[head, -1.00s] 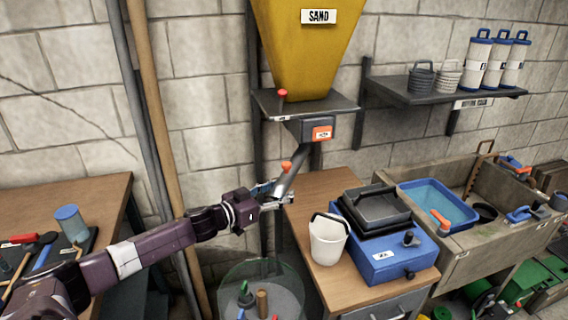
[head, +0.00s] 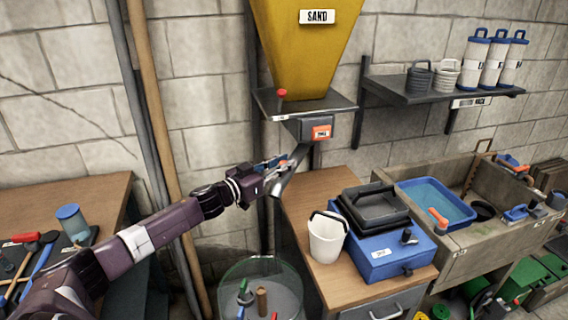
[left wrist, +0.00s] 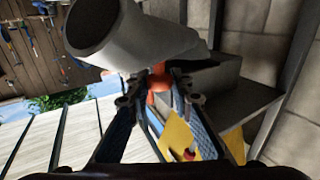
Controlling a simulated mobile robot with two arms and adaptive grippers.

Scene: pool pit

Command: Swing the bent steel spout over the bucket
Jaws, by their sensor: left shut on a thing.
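The bent steel spout (head: 293,172) hangs from the grey box under the yellow sand hopper (head: 305,50) and slants down to the left. In the left wrist view its open round end (left wrist: 95,20) is close to the camera. My left gripper (head: 278,165) is shut on the spout's orange-red knob (left wrist: 158,80), which its fingers partly hide. The white bucket (head: 327,240) stands upright on the wooden bench, below and to the right of the spout's end. The spout's mouth is left of the bucket, not above it. My right gripper is not in view.
A blue box (head: 385,250) with black trays stands right of the bucket. A clear bin (head: 262,285) with small items stands below, left of the bench. A shelf (head: 440,92) holds pails and canisters. Poles (head: 160,130) lean on the wall behind my left arm.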

